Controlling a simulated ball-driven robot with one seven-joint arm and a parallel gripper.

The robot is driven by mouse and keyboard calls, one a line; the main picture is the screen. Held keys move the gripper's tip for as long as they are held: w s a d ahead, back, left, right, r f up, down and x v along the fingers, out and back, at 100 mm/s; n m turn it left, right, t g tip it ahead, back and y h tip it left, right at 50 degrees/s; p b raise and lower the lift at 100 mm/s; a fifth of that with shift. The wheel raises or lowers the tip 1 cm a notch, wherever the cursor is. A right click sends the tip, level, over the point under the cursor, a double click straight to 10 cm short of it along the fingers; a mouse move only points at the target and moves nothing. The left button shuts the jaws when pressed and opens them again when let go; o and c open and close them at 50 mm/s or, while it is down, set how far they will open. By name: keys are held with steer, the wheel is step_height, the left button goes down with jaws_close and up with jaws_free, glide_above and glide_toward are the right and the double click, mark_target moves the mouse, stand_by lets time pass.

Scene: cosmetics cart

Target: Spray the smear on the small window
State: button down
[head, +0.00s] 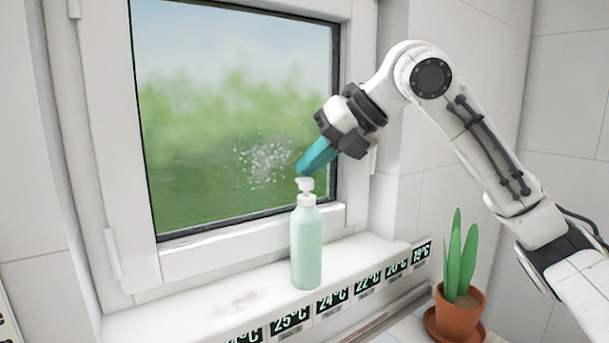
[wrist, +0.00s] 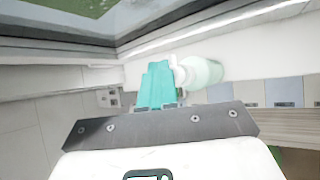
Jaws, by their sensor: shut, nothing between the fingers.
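A pale green bottle with a white pump top (head: 307,245) stands upright on the white window sill. The small window (head: 200,120) is behind it, with a whitish speckled smear (head: 262,160) on the lower right of the glass. My gripper (head: 305,168) has teal fingers that are shut and empty. Its fingertips are just above the pump top in the head view; I cannot tell whether they touch it. In the wrist view the teal fingers (wrist: 157,85) are together beside the bottle's white top, and the bottle (wrist: 203,72) extends to the right.
A potted plant (head: 458,312) in a terracotta pot stands at the lower right, below my arm. A strip of temperature labels (head: 330,300) runs along the sill's front edge. The sill left of the bottle is clear apart from a faint mark (head: 238,298).

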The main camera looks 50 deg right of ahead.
mark_target(313, 179)
steer(key=shift+f, duration=0.1)
steer(key=shift+r+p, duration=0.5)
steer(key=shift+r, duration=0.05)
step_height(313, 179, up, 6)
steer(key=p, duration=0.5)
stand_by(0.4)
stand_by(0.9)
